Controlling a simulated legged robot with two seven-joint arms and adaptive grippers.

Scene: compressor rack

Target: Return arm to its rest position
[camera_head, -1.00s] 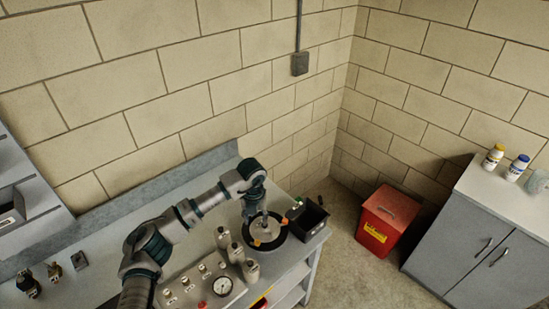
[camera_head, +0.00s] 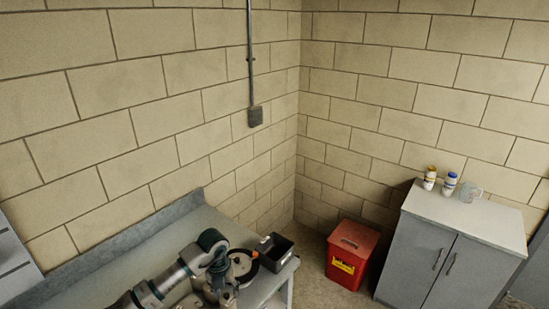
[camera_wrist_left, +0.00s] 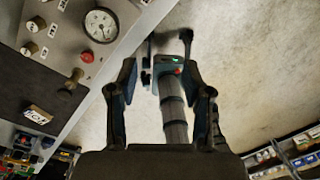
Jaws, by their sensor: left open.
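My left arm comes in from the lower left in the head view, over the bench (camera_head: 135,262). Its gripper (camera_head: 226,292) is low in the picture, partly hidden by its own wrist. In the left wrist view the gripper (camera_wrist_left: 160,85) has its two fingers spread, with nothing held between them. A dark ribbed shaft with a small green and red light shows beyond the fingers, apart from them; it may be part of my own body. My right gripper does not show.
A round dark plate (camera_head: 243,265) and an open black bin (camera_head: 273,250) are beside the arm. A gauge panel (camera_wrist_left: 70,45) is close in the wrist view. A red bin (camera_head: 350,255) and grey cabinet (camera_head: 440,262) stand right.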

